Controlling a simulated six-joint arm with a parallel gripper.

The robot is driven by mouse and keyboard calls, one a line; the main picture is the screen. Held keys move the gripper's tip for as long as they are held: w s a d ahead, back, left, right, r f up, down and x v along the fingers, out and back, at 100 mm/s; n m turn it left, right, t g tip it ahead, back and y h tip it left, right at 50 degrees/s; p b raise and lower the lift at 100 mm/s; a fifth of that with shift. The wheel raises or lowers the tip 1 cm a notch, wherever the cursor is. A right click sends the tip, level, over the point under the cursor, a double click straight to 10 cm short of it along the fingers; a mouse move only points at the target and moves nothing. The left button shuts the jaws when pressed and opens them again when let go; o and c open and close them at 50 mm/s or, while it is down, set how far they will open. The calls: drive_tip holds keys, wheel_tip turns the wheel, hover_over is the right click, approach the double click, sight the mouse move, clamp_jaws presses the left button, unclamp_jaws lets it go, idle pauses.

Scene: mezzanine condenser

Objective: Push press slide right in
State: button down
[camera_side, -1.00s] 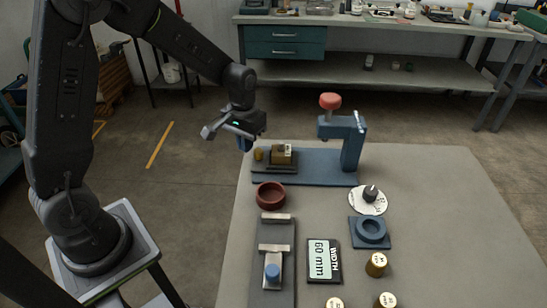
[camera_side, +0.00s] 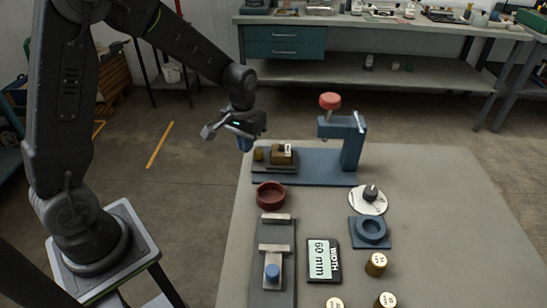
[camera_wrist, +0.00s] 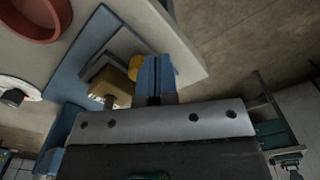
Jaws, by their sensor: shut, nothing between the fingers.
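The press (camera_side: 352,148) is a blue frame with a red knob (camera_side: 330,101) on top, standing on a long blue base (camera_side: 318,172). The press slide (camera_side: 275,167) is a dark plate at the base's left end. It carries a small brass knob (camera_side: 258,154) at its left and a brass block (camera_side: 284,156), left of the press column. My gripper (camera_side: 244,144) is shut and empty, just left of the brass knob. In the wrist view, its blue fingers (camera_wrist: 155,75) are together beside the yellow knob (camera_wrist: 135,67); whether they touch it I cannot tell.
A red-brown bowl (camera_side: 270,195) stands in front of the base. Nearer are a grey fixture (camera_side: 259,285), a display reading 60 mm (camera_side: 320,259), a blue ring holder (camera_side: 371,231), a dial (camera_side: 370,196) and several brass weights (camera_side: 376,264). The table's right side is clear.

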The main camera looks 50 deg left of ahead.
drive_tip(key=shift+f, duration=0.15)
drive_tip(key=shift+f, duration=0.95)
